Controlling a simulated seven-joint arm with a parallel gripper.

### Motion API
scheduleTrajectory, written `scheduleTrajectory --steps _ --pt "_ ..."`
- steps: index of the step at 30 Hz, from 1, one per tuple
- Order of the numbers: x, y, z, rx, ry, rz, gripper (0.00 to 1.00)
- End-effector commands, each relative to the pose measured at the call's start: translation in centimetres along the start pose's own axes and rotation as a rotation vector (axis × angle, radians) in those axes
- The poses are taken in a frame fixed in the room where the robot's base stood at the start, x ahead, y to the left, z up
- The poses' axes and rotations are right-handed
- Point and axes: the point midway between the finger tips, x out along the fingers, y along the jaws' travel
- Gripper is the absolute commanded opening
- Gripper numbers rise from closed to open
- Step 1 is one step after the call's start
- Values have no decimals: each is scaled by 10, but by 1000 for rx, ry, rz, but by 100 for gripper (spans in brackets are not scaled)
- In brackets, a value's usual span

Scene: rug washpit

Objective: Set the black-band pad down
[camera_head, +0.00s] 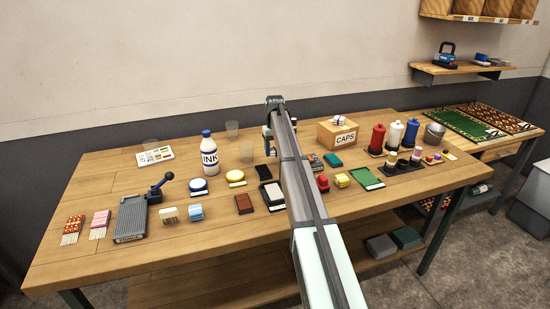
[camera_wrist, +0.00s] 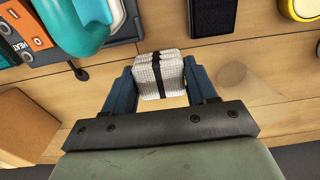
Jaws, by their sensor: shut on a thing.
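The black-band pad (camera_wrist: 172,79) is a small white, woven-looking block with a thin black band around it. In the wrist view it sits between the two fingers of my gripper (camera_wrist: 161,76), which are shut on it from both sides. Bare wood of the table (camera_head: 105,262) shows around the pad; its height over the wood is hard to judge. In the head view my arm reaches over the table toward its back edge, and the held pad is hidden there.
The INK bottle (camera_head: 208,151) and clear cups stand to the left. A teal rounded thing (camera_wrist: 78,32) is at upper left in the wrist view.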

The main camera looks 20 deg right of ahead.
Motion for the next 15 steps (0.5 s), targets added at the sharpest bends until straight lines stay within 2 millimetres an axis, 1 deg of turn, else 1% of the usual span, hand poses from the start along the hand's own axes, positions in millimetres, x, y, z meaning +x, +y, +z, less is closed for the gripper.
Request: scheduleTrajectory --steps 4,10,15 --pt "12 0 0 0 -1 0 28" --pt "35 0 0 1 -1 0 28" --pt "38 0 0 1 0 0 28"
